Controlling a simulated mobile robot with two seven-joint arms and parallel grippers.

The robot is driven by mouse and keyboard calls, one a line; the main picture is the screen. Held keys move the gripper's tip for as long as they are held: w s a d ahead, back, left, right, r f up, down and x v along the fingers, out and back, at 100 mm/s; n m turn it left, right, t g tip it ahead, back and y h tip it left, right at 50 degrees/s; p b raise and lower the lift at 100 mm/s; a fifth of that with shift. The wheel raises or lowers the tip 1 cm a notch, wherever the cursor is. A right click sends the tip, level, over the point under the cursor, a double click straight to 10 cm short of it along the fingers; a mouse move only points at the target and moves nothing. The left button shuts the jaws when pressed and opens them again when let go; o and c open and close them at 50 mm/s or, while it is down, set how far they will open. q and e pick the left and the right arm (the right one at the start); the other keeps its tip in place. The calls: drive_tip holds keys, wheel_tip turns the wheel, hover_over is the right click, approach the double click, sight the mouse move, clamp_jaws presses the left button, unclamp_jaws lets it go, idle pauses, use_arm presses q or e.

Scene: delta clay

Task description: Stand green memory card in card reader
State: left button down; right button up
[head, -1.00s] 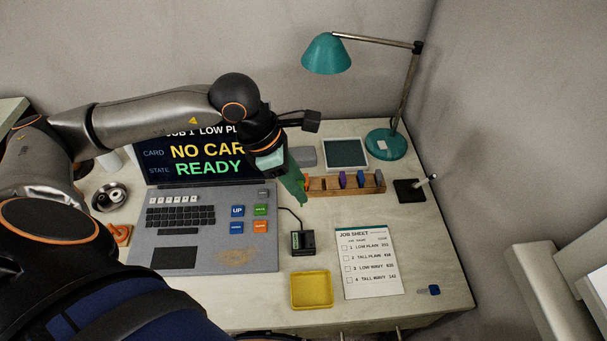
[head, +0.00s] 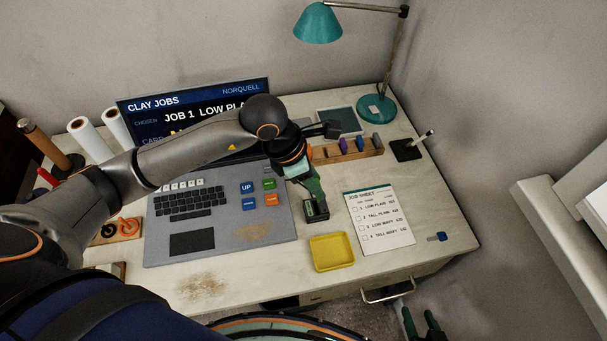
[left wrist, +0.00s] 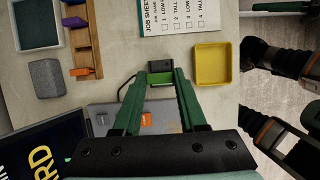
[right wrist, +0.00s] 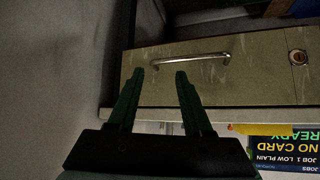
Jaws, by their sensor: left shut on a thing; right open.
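My left gripper (head: 315,203) points down at the small black card reader (head: 317,215), just behind the yellow tray. In the left wrist view it is shut on the green memory card (left wrist: 159,79), a green strip between the fingertips. The card is directly at the black reader (left wrist: 160,66); I cannot tell whether it is in the slot or just above it. In the head view the fingers hide most of the card. My right gripper (head: 420,314) is open and empty, low in front of the desk; its spread fingers show in the right wrist view (right wrist: 161,76).
A yellow tray (head: 331,252) stands in front of the reader, a job sheet (head: 381,222) to its right. A wooden rack (head: 348,153) with coloured cards is behind. The laptop (head: 218,232) is to the left. The right wrist view shows a drawer handle (right wrist: 190,60) and "NO CARD" on the screen (right wrist: 287,142).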

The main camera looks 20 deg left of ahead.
use_arm(q)
drive_tip(key=shift+f+b, duration=0.85)
drive_tip(key=shift+f, duration=0.7)
drive_tip(key=shift+f+b, duration=0.65)
drive_tip(key=shift+f, duration=0.1)
use_arm(e)
drive_tip(key=shift+w+a+f, duration=0.25)
drive_tip(key=shift+a+f, duration=0.1)
drive_tip(key=shift+f, duration=0.15)
drive_tip(key=shift+w+a+f, duration=0.25)
drive_tip(key=shift+a+f, duration=0.05)
drive_tip(key=shift+f, duration=0.2)
drive_tip(key=shift+d+f, duration=0.2)
drive_tip(key=shift+f, duration=0.1)
use_arm(q)
drive_tip(key=shift+b, duration=0.4)
use_arm(e)
drive_tip(key=shift+s+f, duration=0.35)
use_arm(q)
drive_tip(key=shift+f, duration=0.15)
use_arm(e)
drive_tip(key=shift+w, duration=0.15)
use_arm(q)
drive_tip(key=shift+f+b, duration=0.4)
drive_tip(key=shift+b, duration=0.15)
drive_tip(key=shift+f+b, duration=0.5)
drive_tip(key=shift+f, duration=0.05)
use_arm(e)
drive_tip(key=shift+w+f, duration=0.15)
drive_tip(key=shift+f, duration=0.7)
